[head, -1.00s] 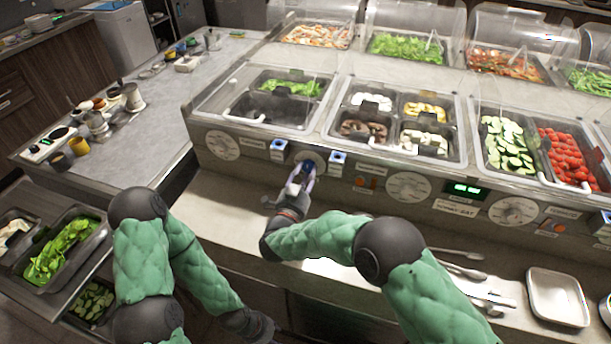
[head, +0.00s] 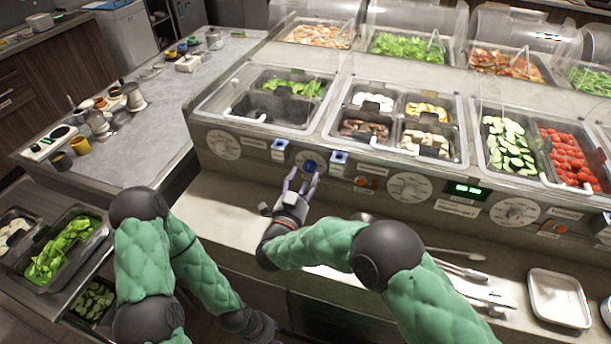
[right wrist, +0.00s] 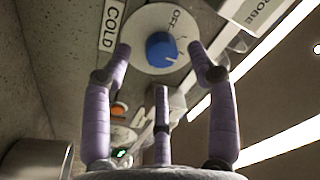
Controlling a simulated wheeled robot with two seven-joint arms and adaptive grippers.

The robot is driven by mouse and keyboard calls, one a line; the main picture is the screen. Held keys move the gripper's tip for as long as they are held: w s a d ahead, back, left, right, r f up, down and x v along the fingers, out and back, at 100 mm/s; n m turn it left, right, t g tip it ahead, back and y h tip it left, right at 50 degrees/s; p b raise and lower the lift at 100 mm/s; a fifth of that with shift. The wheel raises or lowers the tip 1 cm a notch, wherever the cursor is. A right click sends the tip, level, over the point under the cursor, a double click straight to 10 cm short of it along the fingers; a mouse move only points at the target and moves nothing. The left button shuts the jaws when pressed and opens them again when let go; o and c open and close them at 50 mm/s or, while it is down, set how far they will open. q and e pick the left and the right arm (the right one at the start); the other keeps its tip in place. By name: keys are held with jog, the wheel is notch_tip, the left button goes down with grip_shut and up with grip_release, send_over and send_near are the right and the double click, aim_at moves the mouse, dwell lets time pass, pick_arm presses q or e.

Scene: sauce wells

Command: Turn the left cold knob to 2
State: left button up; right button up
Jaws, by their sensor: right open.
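The blue cold knob (head: 309,166) sits on a round white dial on the counter's front panel. It also shows in the right wrist view (right wrist: 161,48), with "OFF" printed on the dial and a "COLD" label beside it. My right gripper (head: 303,176) is open just in front of the dial, its fingers spread to either side of the knob. I see no finger pressed on the knob. The knob's exact setting is too small to read. My left arm hangs at the lower left; its gripper fingers are not visible.
Other white dials (head: 222,145) (head: 409,188), small blue-topped boxes (head: 278,145) and a green display (head: 467,189) line the front panel. Below it runs a ledge with utensils (head: 462,270) and a white tray (head: 558,298). Food wells lie above, under clear guards.

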jog(key=v, duration=0.9)
jog(key=shift+s+f, duration=0.2)
jog(key=shift+s, duration=0.2)
jog(key=shift+a, duration=0.1)
